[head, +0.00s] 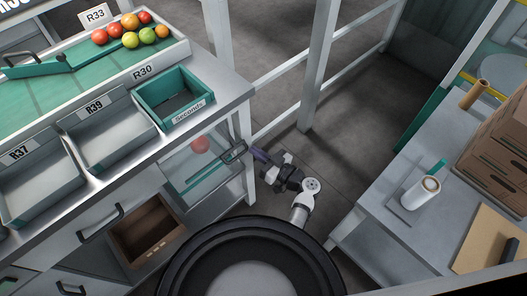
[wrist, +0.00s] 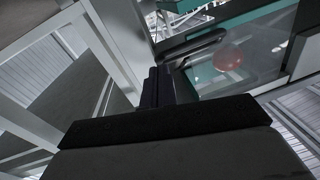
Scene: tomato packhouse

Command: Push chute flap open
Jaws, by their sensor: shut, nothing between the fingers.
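The chute flap (head: 205,172) is a clear panel in the bench front, below the Seconds bin, with a dark bar handle (head: 233,152) at its right end. A red tomato (head: 200,144) shows through it. In the wrist view the clear flap (wrist: 215,75), its handle (wrist: 195,46) and the tomato (wrist: 229,55) are at the upper right. My gripper (head: 257,154) is shut and empty, just right of the handle, beside the bench leg. In the wrist view its fingers (wrist: 155,86) point toward the handle's near end. I cannot tell whether they touch it.
The green Seconds bin (head: 176,97) stands on the bench above. An open wooden drawer (head: 148,232) is below left. A white bench leg (head: 246,160) and frame posts (head: 316,65) stand close to my arm. A grey table (head: 420,212) is at right; floor between is clear.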

